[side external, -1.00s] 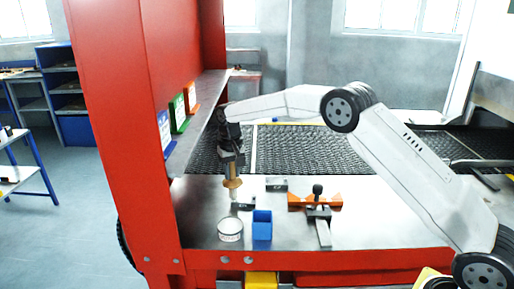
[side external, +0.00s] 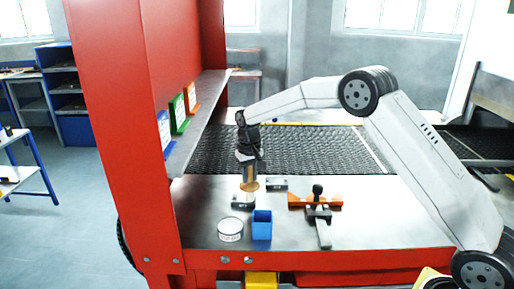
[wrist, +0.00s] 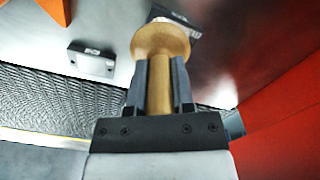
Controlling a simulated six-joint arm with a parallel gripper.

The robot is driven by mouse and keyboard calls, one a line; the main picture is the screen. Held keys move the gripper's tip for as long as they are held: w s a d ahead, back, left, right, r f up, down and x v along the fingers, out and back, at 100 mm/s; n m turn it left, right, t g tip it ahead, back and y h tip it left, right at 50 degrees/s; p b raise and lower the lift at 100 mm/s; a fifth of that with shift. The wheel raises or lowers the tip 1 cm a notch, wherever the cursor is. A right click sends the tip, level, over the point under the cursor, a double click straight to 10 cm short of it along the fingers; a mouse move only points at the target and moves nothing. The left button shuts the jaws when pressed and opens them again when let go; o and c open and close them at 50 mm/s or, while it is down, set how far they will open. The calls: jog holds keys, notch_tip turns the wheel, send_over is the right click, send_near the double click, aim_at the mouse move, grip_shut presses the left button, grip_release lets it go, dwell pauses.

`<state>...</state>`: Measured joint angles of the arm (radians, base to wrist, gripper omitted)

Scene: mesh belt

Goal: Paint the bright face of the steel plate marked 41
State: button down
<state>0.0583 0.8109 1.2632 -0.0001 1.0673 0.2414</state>
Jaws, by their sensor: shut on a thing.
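My gripper (side external: 249,176) is shut on the wooden handle of a brush (side external: 249,186), which points down over the bench. In the wrist view the brush (wrist: 160,42) stands between the two fingers, its round collar beyond the fingertips. A small dark steel plate (side external: 239,203) lies under the brush, partly hidden by it; it also shows in the wrist view (wrist: 188,31). I cannot tell whether the bristles touch it. A second plate (side external: 277,184) lies behind and right, with a pale mark in the wrist view (wrist: 92,61). I cannot read the marks.
A round white-labelled can (side external: 230,230) and an open blue box (side external: 262,225) stand near the front edge. A red post (side external: 115,130) and shelf bound the left.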

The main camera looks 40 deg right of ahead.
jog(key=shift+w+a, duration=1.65)
jog(key=shift+w, duration=0.2)
jog(key=shift+w+d, duration=0.4)
jog(key=shift+w, duration=0.05)
jog(key=shift+s+d, duration=2.1)
jog(key=shift+s, duration=0.2)
jog(key=shift+w+a, duration=2.15)
jog(key=shift+w, duration=0.25)
notch_tip(320, 180, up, 8)
jog(key=shift+s, duration=0.15)
jog(key=shift+s+a, duration=0.4)
